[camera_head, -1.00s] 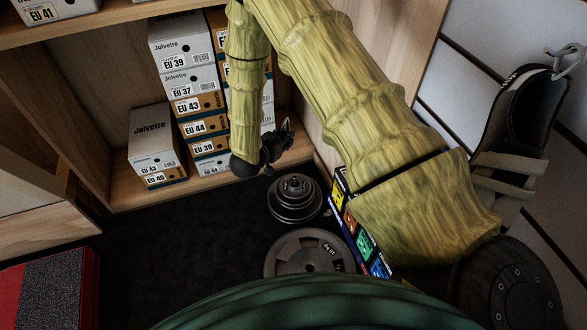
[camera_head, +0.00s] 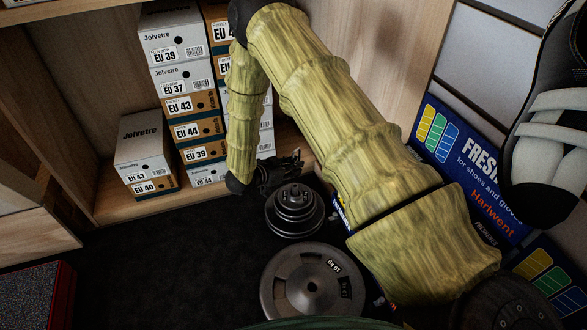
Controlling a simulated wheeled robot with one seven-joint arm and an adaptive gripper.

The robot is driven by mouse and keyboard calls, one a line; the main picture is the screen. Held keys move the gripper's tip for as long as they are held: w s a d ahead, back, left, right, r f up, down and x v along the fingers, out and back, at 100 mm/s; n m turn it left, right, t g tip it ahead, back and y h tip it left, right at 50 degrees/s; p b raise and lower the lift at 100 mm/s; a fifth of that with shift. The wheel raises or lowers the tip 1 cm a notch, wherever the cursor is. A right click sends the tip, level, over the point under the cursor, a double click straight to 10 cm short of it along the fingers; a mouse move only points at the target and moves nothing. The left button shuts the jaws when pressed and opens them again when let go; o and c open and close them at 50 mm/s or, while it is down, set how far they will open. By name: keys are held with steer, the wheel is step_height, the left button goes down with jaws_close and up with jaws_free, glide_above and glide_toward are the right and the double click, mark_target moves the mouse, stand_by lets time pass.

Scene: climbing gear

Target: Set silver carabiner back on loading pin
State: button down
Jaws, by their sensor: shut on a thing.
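My gripper (camera_head: 284,170) is small and dark at the end of my yellow-green arm, just behind and above the weight stack. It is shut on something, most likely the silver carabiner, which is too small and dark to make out. The loading pin (camera_head: 295,192) appears as the short centre top of a stack of grey weight plates (camera_head: 294,225) on the dark floor. My gripper is close to the pin's upper left; I cannot tell whether anything touches it.
A large weight plate (camera_head: 280,285) lies in front of the stack. Shoe boxes (camera_head: 168,65) fill the wooden shelf behind my arm. A blue sign (camera_head: 480,160) and a climbing shoe (camera_head: 550,130) are at the right.

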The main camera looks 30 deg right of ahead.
steer(key=shift+f+b, duration=2.55)
steer(key=shift+f, duration=0.3)
steer(key=shift+a+r+p, duration=0.1)
steer(key=shift+a+p, duration=0.05)
steer(key=shift+p, duration=0.85)
steer(key=shift+f, duration=0.7)
steer(key=c, duration=1.6)
jaws_free()
steer(key=p+v, duration=0.5)
steer(key=v, duration=0.6)
steer(key=shift+p, duration=0.35)
